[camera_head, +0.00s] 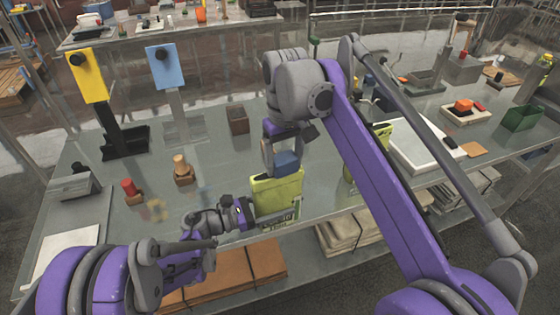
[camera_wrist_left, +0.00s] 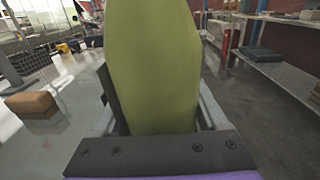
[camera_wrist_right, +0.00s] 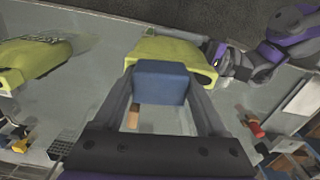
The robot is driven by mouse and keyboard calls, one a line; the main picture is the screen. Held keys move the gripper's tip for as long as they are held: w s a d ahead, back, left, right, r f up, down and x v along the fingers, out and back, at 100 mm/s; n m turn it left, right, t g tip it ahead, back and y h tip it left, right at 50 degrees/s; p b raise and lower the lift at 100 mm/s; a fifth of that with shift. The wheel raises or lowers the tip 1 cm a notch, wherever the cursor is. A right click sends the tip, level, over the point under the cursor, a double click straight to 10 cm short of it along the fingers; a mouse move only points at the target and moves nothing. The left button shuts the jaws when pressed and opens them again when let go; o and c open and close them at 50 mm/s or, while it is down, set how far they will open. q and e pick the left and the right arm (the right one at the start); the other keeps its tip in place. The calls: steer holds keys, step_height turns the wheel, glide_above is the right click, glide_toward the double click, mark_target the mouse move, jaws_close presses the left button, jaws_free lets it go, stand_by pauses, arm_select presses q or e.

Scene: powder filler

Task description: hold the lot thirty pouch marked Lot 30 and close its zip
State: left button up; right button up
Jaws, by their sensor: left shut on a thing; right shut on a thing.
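A yellow-green pouch (camera_head: 277,193) stands upright near the table's front edge, with a label on its lower front too small to read. My left gripper (camera_head: 246,211) is shut on its left side. The pouch (camera_wrist_left: 152,65) fills the middle of the left wrist view, between the fingers. My right gripper (camera_head: 284,150) comes down from above and is shut on a blue block (camera_head: 287,161) at the pouch's top edge. The blue block (camera_wrist_right: 160,82) sits between the fingers in the right wrist view, over part of the pouch (camera_wrist_right: 180,52). I cannot tell how far the zip is closed.
Red (camera_head: 130,190) and tan (camera_head: 181,168) knobbed pieces, a brown box (camera_head: 237,119), yellow (camera_head: 89,75) and blue (camera_head: 164,68) panels stand left. A white tray (camera_head: 428,143) is right.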

steer(key=shift+w+d, duration=0.15)
steer(key=shift+d, duration=0.15)
steer(key=shift+d+f, duration=0.1)
steer(key=shift+d, duration=0.05)
steer(key=shift+w+d, duration=0.2)
steer(key=shift+d, duration=0.25)
steer(key=shift+w+d, duration=0.2)
steer(key=shift+d, duration=0.25)
steer(key=shift+a, duration=0.15)
steer(key=shift+s+a, duration=0.25)
steer(key=shift+a, duration=0.25)
steer(key=shift+s+a, duration=0.2)
steer(key=shift+a, duration=0.25)
steer(key=shift+a, duration=0.2)
steer(key=shift+s+a, duration=0.2)
steer(key=shift+a, duration=0.25)
steer(key=shift+s+a, duration=0.2)
steer(key=shift+a, duration=0.25)
steer(key=shift+a, duration=0.1)
steer(key=shift+s+a, duration=0.2)
steer(key=shift+a, duration=0.25)
steer(key=shift+s+a, duration=0.2)
steer(key=shift+a, duration=0.25)
